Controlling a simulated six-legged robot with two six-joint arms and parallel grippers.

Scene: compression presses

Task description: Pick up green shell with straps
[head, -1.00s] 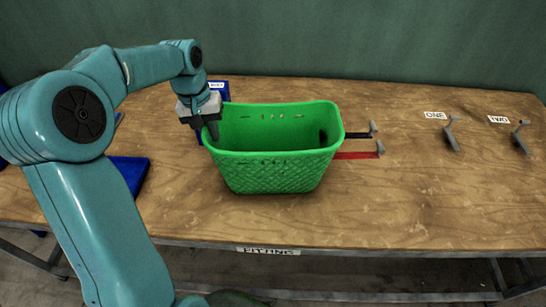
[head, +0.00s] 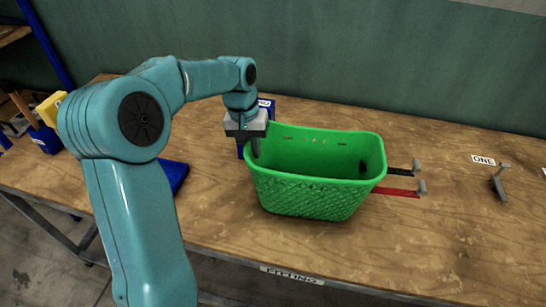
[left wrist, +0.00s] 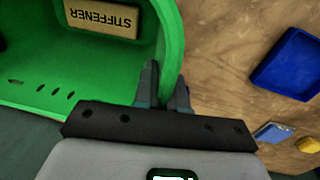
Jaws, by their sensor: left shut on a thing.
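The green shell (head: 312,192) is a deep, open-topped basket with a woven-pattern front wall. It appears upright on the wooden table. A black strap (head: 402,171) and a red strap (head: 398,191) stick out from its right side, each with a grey end piece. My left gripper (head: 255,150) is shut on the shell's left rim. In the left wrist view the fingers (left wrist: 164,88) straddle the edge of the shell wall (left wrist: 176,40). A tan block marked STIFFENER (left wrist: 100,18) shows inside the shell. My right gripper is out of view.
A blue tray (head: 174,176) lies left of the shell, partly behind my arm. A blue labelled holder (head: 266,106) stands behind the gripper. A grey fitting (head: 499,186) lies by the ONE label (head: 483,160). Yellow and blue bins (head: 48,125) sit at far left. Table right of the straps is mostly clear.

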